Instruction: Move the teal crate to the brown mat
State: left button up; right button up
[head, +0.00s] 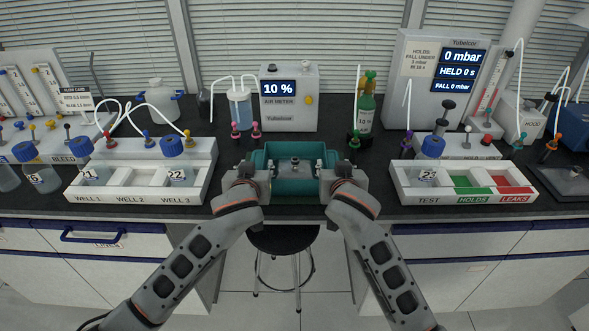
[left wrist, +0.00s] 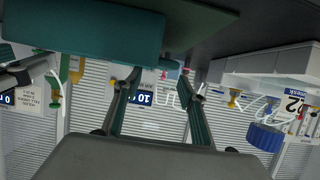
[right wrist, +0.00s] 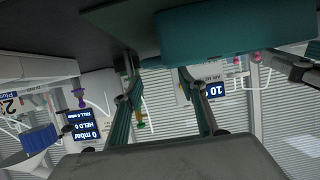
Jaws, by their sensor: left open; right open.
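The teal crate (head: 295,187) sits on the dark counter at the middle front edge, with small metallic fittings inside it. It also shows at the top of the left wrist view (left wrist: 75,22) and the right wrist view (right wrist: 235,32). My left gripper (head: 262,175) is at the crate's left end, its fingers (left wrist: 160,82) apart. My right gripper (head: 326,175) is at the right end, its fingers (right wrist: 160,85) also apart. I cannot tell whether either touches the crate. No brown mat is visible in these views.
A white rack with wells (head: 140,196) stands left of the crate, and a white test tray (head: 410,196) stands right. Behind are the air meter (head: 289,112), a green bottle (head: 366,108) and a pressure display unit (head: 432,85). A stool (head: 283,240) is below the counter.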

aim_at(261, 159)
pick_arm(q)
jog(key=x, duration=0.6)
jog(key=shift+w+f, duration=0.2)
jog(key=shift+w, duration=0.1)
pick_arm(e)
jog(key=x, duration=0.6)
jog(key=shift+w+f, duration=0.25)
jog(key=shift+w, duration=0.05)
pick_arm(q)
jog(key=c, duration=1)
pick_arm(e)
jog(key=c, duration=1)
pick_arm(q)
jog(key=shift+s+d, duration=0.1)
jog(key=shift+d, duration=0.05)
grip_shut()
pick_arm(e)
jog(key=shift+s+a+r, duration=0.1)
grip_shut()
